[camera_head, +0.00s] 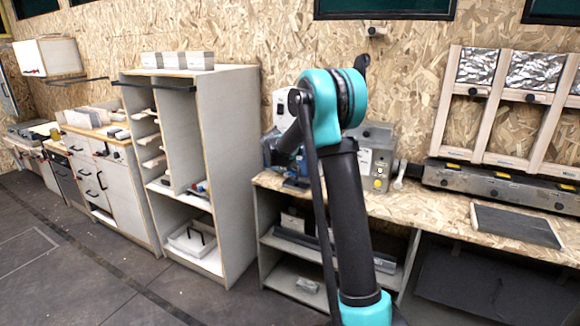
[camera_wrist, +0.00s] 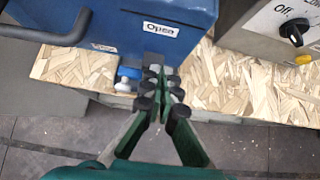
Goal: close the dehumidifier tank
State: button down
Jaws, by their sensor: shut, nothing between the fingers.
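A blue machine (camera_wrist: 110,22) with a dark handle (camera_wrist: 58,32) and a white label fills the upper left of the wrist view. It stands on the chipboard bench; I cannot tell for certain that it is the dehumidifier, and no tank is clearly distinguishable. In the head view a small part of something blue (camera_head: 270,152) shows behind my arm. My gripper (camera_wrist: 163,84) is shut and empty, at the lower right edge of the blue machine near the bench's front edge. I cannot tell whether it touches. My gripper is not clear in the head view.
A blue-and-white knob (camera_wrist: 128,77) is just left of the fingertips. A grey machine with a black dial (camera_wrist: 294,32) stands to the right; it also shows in the head view (camera_head: 378,160). A tall open cabinet (camera_head: 227,150) stands left of the bench (camera_head: 430,207). The floor in front is clear.

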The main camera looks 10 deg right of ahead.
jog(key=shift+w+d, duration=0.8)
jog(key=shift+w, duration=0.2)
jog(key=w+d, duration=0.2)
jog(key=w, duration=0.1)
jog(key=w+d, duration=0.2)
jog(key=w, duration=0.1)
jog(key=w+d, duration=0.3)
jog(key=shift+w, duration=0.25)
jog(key=shift+w+r, duration=0.1)
